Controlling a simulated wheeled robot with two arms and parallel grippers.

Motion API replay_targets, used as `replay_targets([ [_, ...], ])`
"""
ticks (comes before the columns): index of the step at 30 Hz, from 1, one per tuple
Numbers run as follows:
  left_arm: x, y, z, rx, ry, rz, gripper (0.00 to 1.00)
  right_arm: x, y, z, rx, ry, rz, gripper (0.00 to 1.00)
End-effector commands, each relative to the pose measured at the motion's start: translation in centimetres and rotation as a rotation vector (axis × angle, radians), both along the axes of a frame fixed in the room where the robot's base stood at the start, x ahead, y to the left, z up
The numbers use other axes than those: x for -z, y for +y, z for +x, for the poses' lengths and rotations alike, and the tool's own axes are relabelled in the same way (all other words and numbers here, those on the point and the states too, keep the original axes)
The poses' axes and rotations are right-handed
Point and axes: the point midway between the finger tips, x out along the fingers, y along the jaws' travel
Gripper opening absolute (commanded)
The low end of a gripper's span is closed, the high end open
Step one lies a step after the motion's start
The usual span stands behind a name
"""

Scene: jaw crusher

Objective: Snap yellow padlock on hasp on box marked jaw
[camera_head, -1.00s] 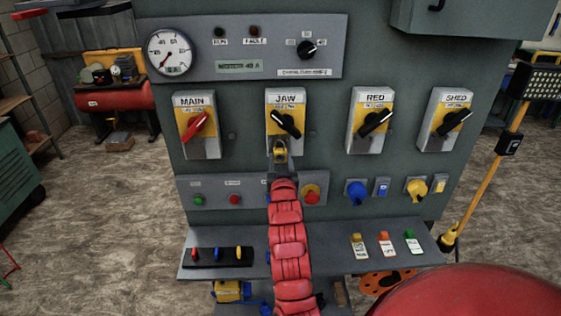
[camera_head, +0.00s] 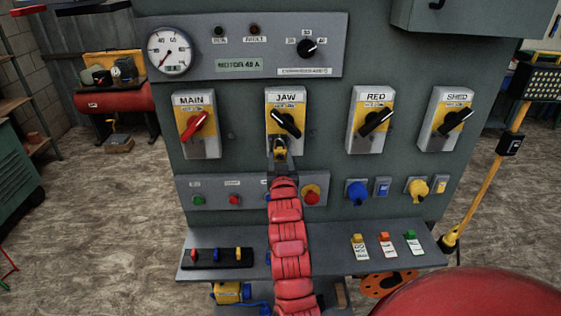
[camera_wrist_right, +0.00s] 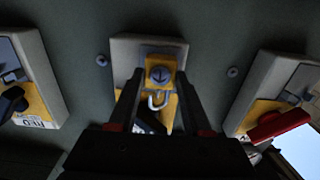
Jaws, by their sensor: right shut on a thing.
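The jaw box (camera_head: 286,105) is a grey and yellow switch box with a black handle, on the panel between the main and red boxes. My right gripper (camera_head: 280,160) is just below its lower edge, shut on the yellow padlock (camera_head: 280,146). In the right wrist view the padlock (camera_wrist_right: 161,68) sits between the fingertips (camera_wrist_right: 158,82), in front of the jaw box (camera_wrist_right: 125,50). Its metal shackle (camera_wrist_right: 157,102) shows as a U. The hasp cannot be made out, and I cannot tell whether the shackle touches the box. My left gripper is out of view.
The main box (camera_head: 197,125) has a red handle; the red box (camera_head: 371,120) and shed box (camera_head: 446,120) have black ones. Below are a button strip (camera_head: 255,202) and a shelf (camera_head: 330,258) with a black rack (camera_head: 218,258) and several coloured tagged locks (camera_head: 384,243).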

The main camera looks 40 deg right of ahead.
Motion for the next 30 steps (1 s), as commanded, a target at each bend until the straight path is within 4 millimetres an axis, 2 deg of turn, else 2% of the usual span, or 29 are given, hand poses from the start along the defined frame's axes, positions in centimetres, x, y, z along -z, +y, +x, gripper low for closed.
replay_targets([
  [4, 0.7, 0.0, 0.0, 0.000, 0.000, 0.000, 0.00, 0.1, -0.3, 0.4, 0.001, -0.001, -0.001, 0.00],
  [30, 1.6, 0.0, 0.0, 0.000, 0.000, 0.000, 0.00, 0.1, -1.0, 1.6, 0.000, 0.000, 0.000, 0.00],
])
